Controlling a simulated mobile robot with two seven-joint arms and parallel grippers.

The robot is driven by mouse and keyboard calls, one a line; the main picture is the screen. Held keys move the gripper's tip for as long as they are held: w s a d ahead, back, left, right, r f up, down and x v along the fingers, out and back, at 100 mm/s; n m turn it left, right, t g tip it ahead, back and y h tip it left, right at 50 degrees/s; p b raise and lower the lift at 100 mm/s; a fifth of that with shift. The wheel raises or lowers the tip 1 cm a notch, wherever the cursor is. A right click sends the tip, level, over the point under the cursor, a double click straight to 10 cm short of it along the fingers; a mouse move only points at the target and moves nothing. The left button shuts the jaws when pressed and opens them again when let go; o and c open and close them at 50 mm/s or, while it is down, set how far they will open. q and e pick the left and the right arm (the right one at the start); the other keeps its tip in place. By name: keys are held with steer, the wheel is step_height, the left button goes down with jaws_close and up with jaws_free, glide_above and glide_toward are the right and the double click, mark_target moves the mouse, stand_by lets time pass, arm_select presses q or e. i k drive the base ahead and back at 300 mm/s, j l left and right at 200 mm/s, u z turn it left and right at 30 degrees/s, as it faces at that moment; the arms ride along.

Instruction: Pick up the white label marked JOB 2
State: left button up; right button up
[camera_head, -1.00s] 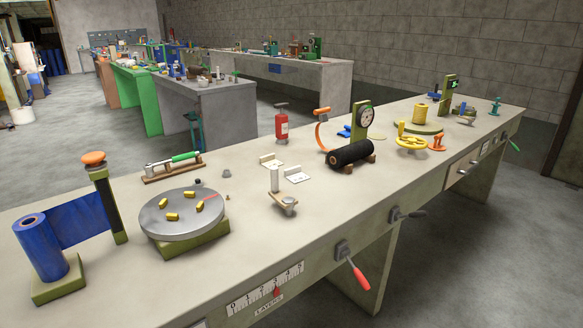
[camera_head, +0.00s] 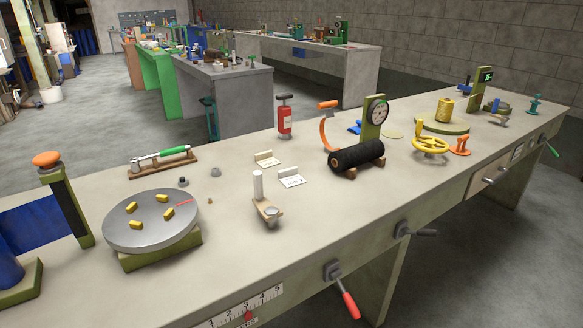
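Two small white labels on stands lie near the middle of the long grey workbench (camera_head: 330,215). The farther label (camera_head: 265,160) is behind and left of the nearer label (camera_head: 291,179). Both have tiny dark marks that are too small to read, so I cannot tell which one says JOB 2. Both rest on the bench top, apart from each other. Neither of my grippers is in view.
A wooden piece with a white cylinder (camera_head: 258,185) stands just in front of the labels. A red canister (camera_head: 284,118) is behind them, a black roll (camera_head: 357,155) to the right, and a round grey turntable (camera_head: 150,222) to the left. A red-handled lever (camera_head: 348,303) juts from the bench front.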

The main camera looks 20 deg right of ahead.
mark_target(290, 177)
steer(key=i+l, duration=0.1)
steer(key=l, duration=0.2)
steer(key=i+l, duration=0.1)
steer(key=l, duration=0.25)
steer(key=i+l, duration=0.15)
steer(key=l, duration=0.15)
steer(key=i+l, duration=0.1)
steer(key=l, duration=0.2)
